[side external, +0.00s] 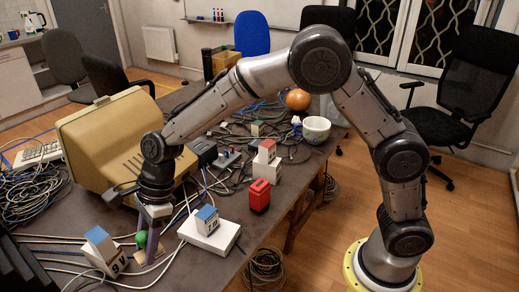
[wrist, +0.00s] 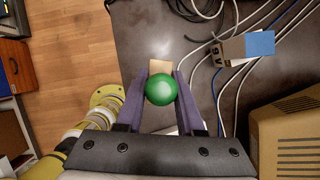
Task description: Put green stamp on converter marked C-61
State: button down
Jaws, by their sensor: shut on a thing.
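The green stamp (wrist: 161,89) shows a round green knob between the two fingers of my gripper (wrist: 165,95) in the wrist view. A tan block (wrist: 160,66) shows just past the knob; I cannot tell whether it is part of the stamp. In the side view my gripper (side external: 148,238) points down over the table, shut on the green stamp (side external: 141,238), which is partly hidden by a finger.
A red block (side external: 260,195) and a white box with a red block (side external: 266,162) stand further right on the dark table (side external: 250,240). A beige monitor (side external: 105,135) stands close behind my gripper. Cables run across the table. A white bowl (side external: 316,129) stands near the far edge.

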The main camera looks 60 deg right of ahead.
jog(key=w+d+r+m+t, duration=0.15)
jog(key=w+d+m, duration=0.35)
jog(key=w+d, duration=1)
jog(key=w+d+m+t+h, duration=0.1)
jog(key=w+d+m, duration=0.15)
jog(key=d, duration=0.75)
jog(key=w+d+m+t+h, duration=0.15)
jog(key=w+d, duration=0.25)
jog(key=d, duration=0.6)
jog(key=s+d+f+m+h, duration=0.1)
jog(key=s+d+f+m, duration=0.1)
jog(key=d, duration=1)
jog(key=s+d+f+m, duration=0.1)
jog(key=s+d+m, duration=0.15)
jog(key=d, duration=0.95)
jog(key=shift+m+g+h, duration=0.3)
jog(key=shift+m+h, duration=0.15)
jog(key=shift+m, duration=0.5)
jog(key=s+d+f, duration=0.1)
jog(key=d+f, duration=0.1)
jog(key=s+d+f, duration=0.1)
jog(key=d+f, duration=0.2)
jog(key=s+d+f, duration=0.2)
jog(key=f, duration=0.1)
jog(key=shift+d+f, duration=0.1)
jog(key=shift+d, duration=0.2)
jog(key=shift+w+f, duration=0.1)
jog(key=shift+f, duration=2)
jog(key=shift+f, duration=0.1)
